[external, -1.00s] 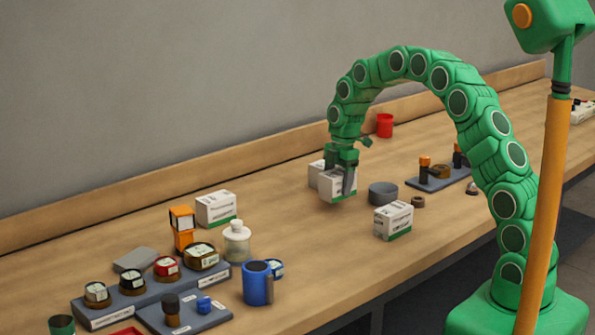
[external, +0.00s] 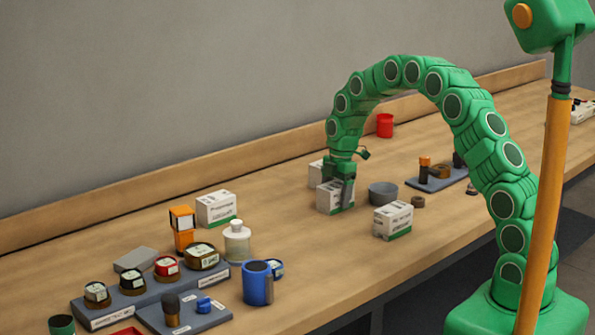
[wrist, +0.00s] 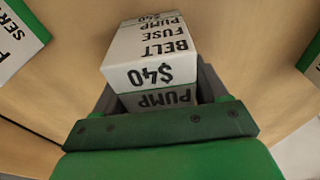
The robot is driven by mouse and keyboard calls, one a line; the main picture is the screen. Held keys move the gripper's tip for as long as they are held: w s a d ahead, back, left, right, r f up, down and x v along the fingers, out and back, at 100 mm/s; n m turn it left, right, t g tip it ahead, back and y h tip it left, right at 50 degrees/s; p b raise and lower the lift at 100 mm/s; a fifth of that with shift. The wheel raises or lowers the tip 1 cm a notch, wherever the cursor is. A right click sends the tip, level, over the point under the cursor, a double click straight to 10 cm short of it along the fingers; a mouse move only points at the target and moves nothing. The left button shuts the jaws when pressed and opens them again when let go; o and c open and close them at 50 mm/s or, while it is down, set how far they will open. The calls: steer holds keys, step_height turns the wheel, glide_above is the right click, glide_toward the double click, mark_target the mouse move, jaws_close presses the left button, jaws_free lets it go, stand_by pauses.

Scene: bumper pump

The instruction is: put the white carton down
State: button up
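The white carton (external: 328,199) is between the fingers of my gripper (external: 338,188), upright and low at the bench top. Its base looks to be on or very near the wood; I cannot tell whether it touches. In the wrist view the printed carton (wrist: 150,65) fills the space between the grey fingers, with no clear gap at its sides. The near finger hides part of its right side in the external view.
Another white carton (external: 316,173) stands close behind, partly hidden. A red cup (external: 385,125) is farther back.

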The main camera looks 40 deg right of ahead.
steer(key=shift+o, duration=1.4)
steer(key=r, duration=0.4)
steer(key=d+r, duration=0.1)
steer(key=r, duration=0.6)
steer(key=shift+d+r, duration=0.4)
steer(key=shift+s+a+r, duration=0.1)
steer(key=shift+s+r, duration=0.1)
steer(key=shift+r, duration=0.2)
steer(key=s+a+r+m, duration=0.2)
steer(key=s+r+m, duration=0.1)
steer(key=s, duration=0.5)
steer(key=s+a+r+m+g, duration=0.1)
steer(key=s+a+r+m, duration=0.2)
steer(key=s, duration=0.6)
steer(key=s+a+r+m, duration=0.2)
steer(key=s+r, duration=0.1)
steer(key=s, duration=0.5)
steer(key=s+d+f+m+h, duration=0.1)
steer(key=s+m, duration=0.9)
steer(key=s, duration=1.6)
steer(key=shift+s+f+g+h, duration=0.3)
steer(key=shift+f+g+h, duration=0.1)
steer(key=shift+f, duration=0.35)
